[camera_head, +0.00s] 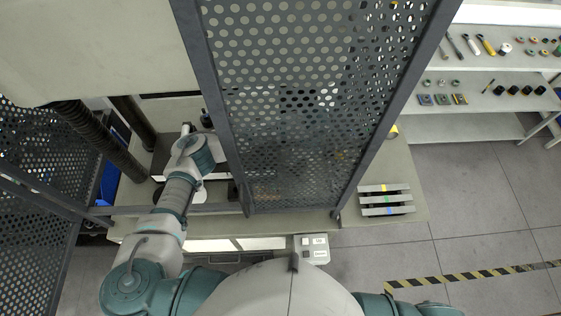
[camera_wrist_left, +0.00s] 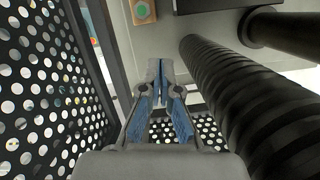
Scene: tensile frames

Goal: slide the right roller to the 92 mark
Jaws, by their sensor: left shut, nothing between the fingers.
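I cannot make out the right roller or a 92 mark in either view. My left arm reaches in from the lower left of the head view, into the tensile frame between a dark ribbed column (camera_head: 100,140) and the perforated door (camera_head: 300,110). In the wrist view my left gripper (camera_wrist_left: 160,72) is shut and empty, with blue pads along the fingers. It is to the left of a large dark ribbed column (camera_wrist_left: 235,95), apart from it in the picture. In the head view its fingers are not clearly visible. My right gripper is not in view.
A second perforated panel (camera_head: 35,200) stands at the left; another one fills the left of the wrist view (camera_wrist_left: 45,95). Flat bars (camera_head: 385,200) with coloured bands lie right of the door. A control box (camera_head: 313,248) is at the front. Shelves (camera_head: 480,85) hold tools at the right.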

